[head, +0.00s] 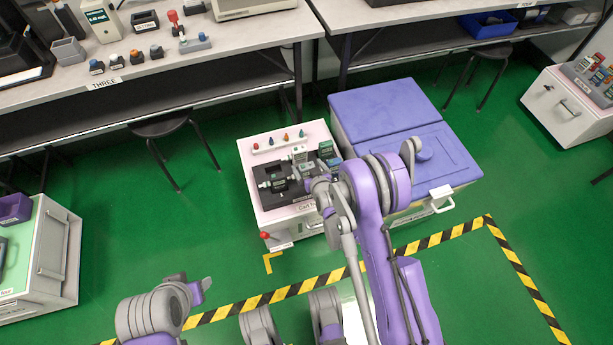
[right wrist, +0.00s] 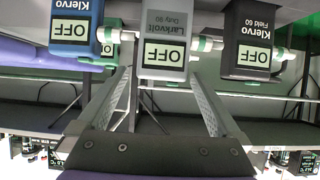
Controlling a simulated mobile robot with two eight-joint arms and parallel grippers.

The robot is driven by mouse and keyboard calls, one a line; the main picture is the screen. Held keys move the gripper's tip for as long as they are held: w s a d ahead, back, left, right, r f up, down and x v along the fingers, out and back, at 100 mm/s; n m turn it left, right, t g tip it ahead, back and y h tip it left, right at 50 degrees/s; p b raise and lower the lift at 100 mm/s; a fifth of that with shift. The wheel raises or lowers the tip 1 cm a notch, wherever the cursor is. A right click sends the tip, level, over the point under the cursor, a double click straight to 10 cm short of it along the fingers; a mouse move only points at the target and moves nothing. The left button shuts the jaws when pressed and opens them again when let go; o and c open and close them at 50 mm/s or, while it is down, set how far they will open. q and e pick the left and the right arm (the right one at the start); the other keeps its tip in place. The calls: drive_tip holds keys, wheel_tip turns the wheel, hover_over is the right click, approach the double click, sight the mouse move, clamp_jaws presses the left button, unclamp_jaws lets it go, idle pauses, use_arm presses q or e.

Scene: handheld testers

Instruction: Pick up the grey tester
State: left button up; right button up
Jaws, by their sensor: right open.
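The grey tester (right wrist: 164,45), labelled Larkvolt Duty 90 with an OFF display, hangs upside down in the right wrist view, centred ahead of my right gripper (right wrist: 160,82). The two fingers are apart, one to each side of it, and nothing is gripped. Whether they reach alongside its body is unclear. In the head view the grey tester (head: 301,156) is small, among the testers on a white cart (head: 261,212). My right gripper (head: 316,182) is just in front of them, partly hidden by its own wrist.
A blue tester (right wrist: 76,25) and a black tester (right wrist: 250,40) flank the grey one closely. A blue-lidded cart (head: 380,108) stands against the right of the white cart. Green floor (head: 200,225) lies clear to the left.

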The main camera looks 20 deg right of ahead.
drive_tip(key=x, duration=0.3)
drive_tip(key=shift+w+a+f+b, duration=0.1)
drive_tip(key=shift+w+f+b, duration=0.1)
drive_tip(key=shift+f+b, duration=0.25)
drive_tip(key=shift+w+f, duration=0.2)
drive_tip(key=shift+w, duration=0.25)
drive_tip(key=c, duration=1.5)
